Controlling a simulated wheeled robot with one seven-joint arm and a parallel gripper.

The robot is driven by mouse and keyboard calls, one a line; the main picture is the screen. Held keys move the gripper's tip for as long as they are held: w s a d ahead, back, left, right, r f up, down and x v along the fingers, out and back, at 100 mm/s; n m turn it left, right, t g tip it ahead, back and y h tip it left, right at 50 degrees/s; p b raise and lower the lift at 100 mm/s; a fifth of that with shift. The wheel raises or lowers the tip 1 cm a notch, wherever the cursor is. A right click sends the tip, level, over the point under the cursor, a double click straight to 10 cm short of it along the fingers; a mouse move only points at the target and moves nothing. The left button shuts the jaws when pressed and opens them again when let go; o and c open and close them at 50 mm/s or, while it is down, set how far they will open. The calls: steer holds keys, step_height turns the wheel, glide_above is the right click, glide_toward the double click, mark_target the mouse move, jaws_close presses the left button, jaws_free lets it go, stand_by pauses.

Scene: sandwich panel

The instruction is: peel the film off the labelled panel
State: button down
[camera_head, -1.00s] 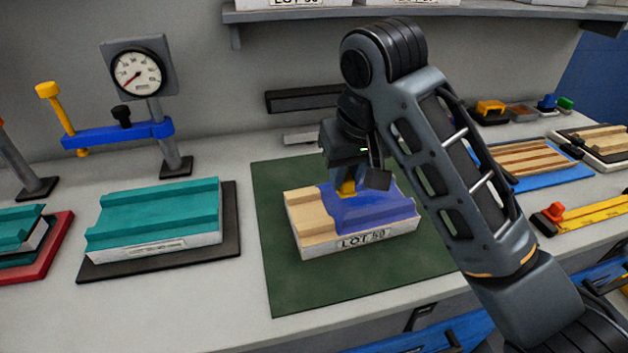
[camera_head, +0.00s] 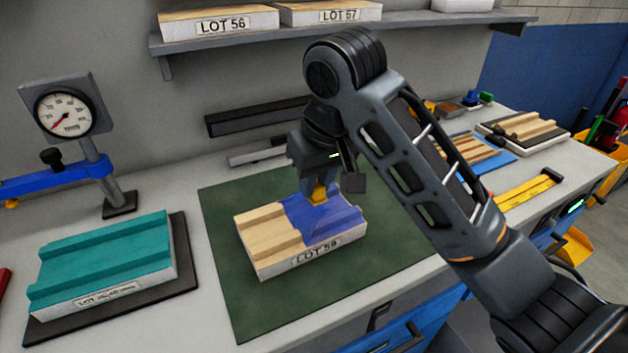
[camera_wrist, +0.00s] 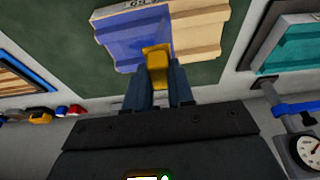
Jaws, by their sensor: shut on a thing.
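My gripper (camera_head: 318,200) is over the panel near the film's edge, shut on a yellow tab (camera_head: 319,192) at that edge. In the wrist view, the tab (camera_wrist: 157,62) sits between the fingers, with film (camera_wrist: 125,42) on the left and bare wood (camera_wrist: 198,38) on the right. My wrist partly hides the film's far side in the head view.
A teal-covered panel (camera_head: 105,255) lies on a dark mat at left, below a gauge (camera_head: 66,113) and blue clamp arm (camera_head: 55,185). A shelf (camera_head: 330,32) with lot-marked panels hangs above. A striped wooden panel (camera_head: 475,148) and yellow level (camera_head: 530,190) are at right.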

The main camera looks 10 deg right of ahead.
steer(key=w+d+r+p, duration=0.1)
steer(key=w+d+p, duration=0.1)
steer(key=w+d, duration=0.2)
steer(key=shift+w+d+r, duration=0.25)
steer(key=shift+w+r, duration=0.15)
steer(key=shift+w, duration=1.5)
steer(key=w+d+r+p, duration=0.1)
steer(key=w+d+r, duration=0.1)
steer(key=d, duration=0.5)
steer(key=w+d+r+p, duration=0.1)
steer(key=w+d+r, duration=0.1)
steer(key=d, duration=0.4)
steer(key=shift+w+d, duration=0.35)
stand_by(0.5)
steer(key=w+d+r, duration=0.3)
steer(key=d+r, duration=0.2)
steer(key=d, duration=0.4)
stand_by(1.2)
stand_by(0.9)
